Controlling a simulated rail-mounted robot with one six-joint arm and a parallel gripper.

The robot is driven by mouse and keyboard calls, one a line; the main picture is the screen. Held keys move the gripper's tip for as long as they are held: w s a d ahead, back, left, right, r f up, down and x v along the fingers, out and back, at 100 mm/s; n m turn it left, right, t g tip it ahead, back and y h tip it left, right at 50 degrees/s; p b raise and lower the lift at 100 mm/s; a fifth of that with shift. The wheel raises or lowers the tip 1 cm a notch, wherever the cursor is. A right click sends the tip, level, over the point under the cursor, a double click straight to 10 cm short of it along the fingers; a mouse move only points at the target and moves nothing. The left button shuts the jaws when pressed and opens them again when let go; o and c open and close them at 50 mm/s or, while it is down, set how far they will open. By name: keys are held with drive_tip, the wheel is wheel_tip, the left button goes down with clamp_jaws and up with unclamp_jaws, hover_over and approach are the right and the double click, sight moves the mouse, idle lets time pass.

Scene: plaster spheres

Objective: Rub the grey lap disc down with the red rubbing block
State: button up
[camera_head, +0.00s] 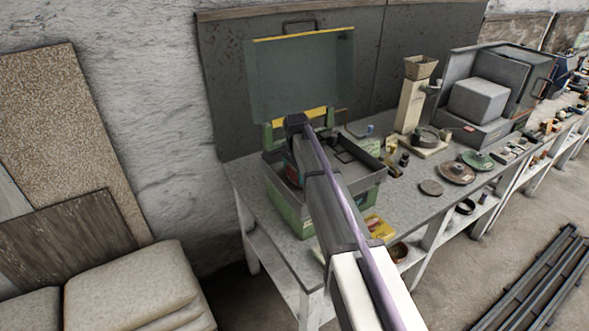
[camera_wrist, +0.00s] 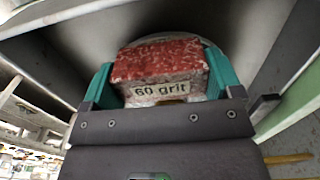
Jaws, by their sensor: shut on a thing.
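My gripper (camera_wrist: 160,78) is shut on the red rubbing block (camera_wrist: 160,60), with a teal finger on each side. The block has a rough red top and a pale side marked "60 grit". In the head view my arm reaches over the open green toolbox, and I cannot make out the block there. A pale round rim shows just behind the block in the wrist view; I cannot tell whether it is the lap disc or whether they touch. A flat grey-brown disc (camera_head: 431,187) lies on the bench, right of the toolbox; I cannot tell if it is the lap disc.
The green toolbox (camera_head: 291,217) stands on the bench (camera_head: 397,207) with its lid (camera_head: 300,77) raised. A brown disc (camera_head: 456,172) and a green disc (camera_head: 478,160) lie farther right. A yellow packet (camera_head: 380,228) lies near the front edge. A funnel-topped stand (camera_head: 410,105) rises behind.

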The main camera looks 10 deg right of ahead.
drive_tip(key=shift+s+d, duration=0.2)
drive_tip(key=shift+s, duration=0.3)
drive_tip(key=shift+s+d, duration=0.2)
drive_tip(key=shift+s, duration=0.3)
drive_tip(key=shift+w+r, duration=0.1)
drive_tip(key=shift+w+a+r+p, duration=0.25)
drive_tip(key=shift+w+r+p, duration=0.2)
drive_tip(key=shift+w, duration=0.1)
drive_tip(key=shift+w+a+r+p, duration=0.2)
drive_tip(key=shift+w+r+p, duration=0.1)
drive_tip(key=shift+w+p, duration=0.15)
drive_tip(key=shift+r+p, duration=1.15)
drive_tip(key=shift+r, duration=0.05)
